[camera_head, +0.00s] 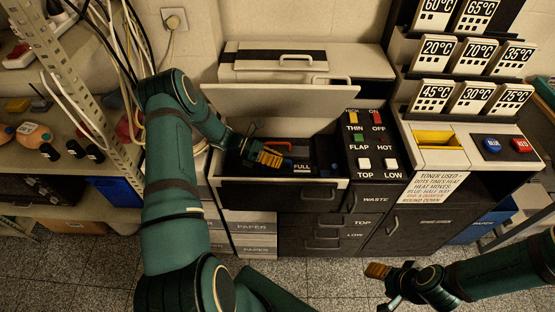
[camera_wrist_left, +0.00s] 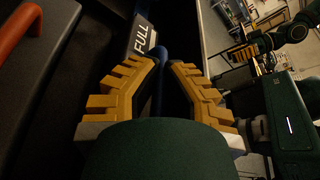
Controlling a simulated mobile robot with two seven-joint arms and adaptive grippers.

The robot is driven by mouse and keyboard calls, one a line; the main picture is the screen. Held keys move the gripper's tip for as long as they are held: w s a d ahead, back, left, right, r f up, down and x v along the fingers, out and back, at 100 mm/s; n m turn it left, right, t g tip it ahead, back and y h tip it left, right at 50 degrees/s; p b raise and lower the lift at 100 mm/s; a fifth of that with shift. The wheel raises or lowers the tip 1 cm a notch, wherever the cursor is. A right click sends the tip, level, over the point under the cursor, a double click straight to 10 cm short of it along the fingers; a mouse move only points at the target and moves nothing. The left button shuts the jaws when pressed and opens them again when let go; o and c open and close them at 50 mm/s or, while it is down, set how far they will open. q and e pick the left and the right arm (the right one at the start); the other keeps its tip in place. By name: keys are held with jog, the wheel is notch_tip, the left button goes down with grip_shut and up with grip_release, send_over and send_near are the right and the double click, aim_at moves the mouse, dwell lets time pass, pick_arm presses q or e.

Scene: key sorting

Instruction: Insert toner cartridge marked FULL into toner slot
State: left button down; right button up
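The toner cartridge marked FULL (camera_head: 301,167) is dark with a white-on-black label. It lies inside the open dark compartment (camera_head: 232,190) of the machine. Its label also shows in the left wrist view (camera_wrist_left: 143,38). My left gripper (camera_head: 272,158) reaches into the compartment, just left of the label. In the left wrist view its yellow fingers (camera_wrist_left: 164,65) close in on a blue bar, which appears to be the cartridge's handle. The toner slot cannot be made out clearly. My right gripper (camera_head: 378,270) is low at the right, away from the machine; its finger gap is unclear.
A raised pale lid (camera_head: 285,98) stands behind the compartment. A switch panel (camera_head: 370,140) with coloured buttons is to its right. A yellow tray (camera_head: 435,139) and temperature signs (camera_head: 470,55) stand further right. Shelves (camera_head: 70,105) with a metal post are at the left.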

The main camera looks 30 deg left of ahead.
aim_at(286, 170)
pick_arm(q)
jog(key=shift+f+b, duration=0.85)
jog(key=shift+f, duration=0.25)
jog(key=shift+s+d+f+b, duration=0.2)
jog(key=shift+f+b, duration=0.1)
jog(key=shift+f, duration=0.15)
jog(key=shift+w+a+r+p, duration=0.1)
jog(key=shift+a+r+p, duration=0.05)
jog(key=shift+r+p, duration=0.2)
jog(key=shift+a+r+p, duration=0.1)
jog(key=shift+r+p, duration=0.2)
jog(key=shift+r, duration=0.3)
jog(key=shift+w+r+p, duration=0.1)
jog(key=shift+r+p, duration=0.45)
jog(key=shift+r, duration=0.3)
dwell(1.0)
jog(key=shift+f+b, duration=1.15)
jog(key=shift+f, duration=0.2)
jog(key=shift+f, duration=0.2)
